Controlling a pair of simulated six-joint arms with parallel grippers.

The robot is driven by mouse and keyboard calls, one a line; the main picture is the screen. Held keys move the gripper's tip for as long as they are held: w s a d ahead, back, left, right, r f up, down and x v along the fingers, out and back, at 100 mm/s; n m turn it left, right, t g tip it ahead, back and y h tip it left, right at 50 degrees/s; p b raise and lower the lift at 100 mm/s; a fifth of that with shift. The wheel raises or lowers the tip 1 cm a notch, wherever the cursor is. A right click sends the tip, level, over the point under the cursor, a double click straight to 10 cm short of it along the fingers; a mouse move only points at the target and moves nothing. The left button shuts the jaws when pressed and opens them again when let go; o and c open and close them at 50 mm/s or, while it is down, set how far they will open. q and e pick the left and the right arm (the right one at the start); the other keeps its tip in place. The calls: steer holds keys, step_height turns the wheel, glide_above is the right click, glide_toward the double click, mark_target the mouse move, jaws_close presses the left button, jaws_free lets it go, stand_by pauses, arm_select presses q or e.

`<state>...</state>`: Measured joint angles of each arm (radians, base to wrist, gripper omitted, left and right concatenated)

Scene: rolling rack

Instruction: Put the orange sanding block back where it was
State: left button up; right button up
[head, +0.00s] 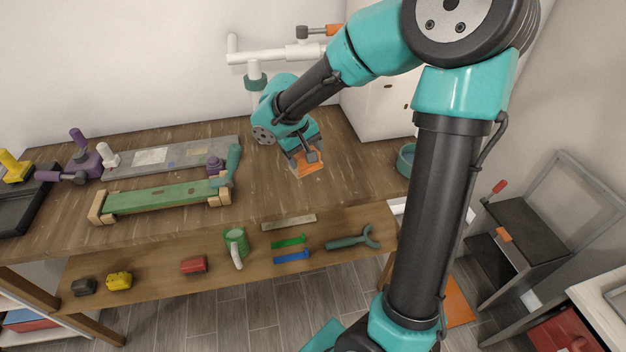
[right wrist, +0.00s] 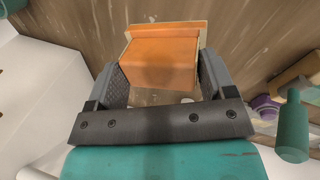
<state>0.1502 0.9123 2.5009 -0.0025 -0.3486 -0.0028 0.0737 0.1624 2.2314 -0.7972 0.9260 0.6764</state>
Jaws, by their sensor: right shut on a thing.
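The orange sanding block (head: 309,167) is at the right part of the brown wooden bench top (head: 345,185). My right gripper (head: 304,157) is shut on it from above. In the right wrist view, the block (right wrist: 163,62) sits between the two dark fingers of the gripper (right wrist: 163,84), with a tan edge showing along its far side. The wood lies close beyond it; I cannot tell whether block and wood touch. My left gripper is not in view.
Left of the block are a teal-handled tool (head: 232,163), a green plank (head: 160,198) on wooden blocks and a grey board (head: 125,165). A teal bowl (head: 405,162) stands right.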

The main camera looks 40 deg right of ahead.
steer(key=s+a+f+m, duration=0.3)
steer(key=s+a, duration=0.4)
steer(key=s, duration=0.3)
steer(key=shift+a+m+g+y, duration=0.2)
steer(key=shift+m+g+y, duration=0.1)
steer(key=shift+m+g, duration=0.15)
steer(key=shift+d, duration=0.1)
steer(key=w+d, duration=0.3)
steer(key=w+d+f, duration=0.1)
steer(key=w+d, duration=0.6)
steer(key=shift+w+d+f, duration=0.15)
steer(key=shift+w+d, duration=0.15)
steer(key=shift+w+d, duration=0.25)
steer(key=shift+d, duration=0.05)
steer(key=shift+f, duration=1.8)
steer(key=shift+f, duration=0.1)
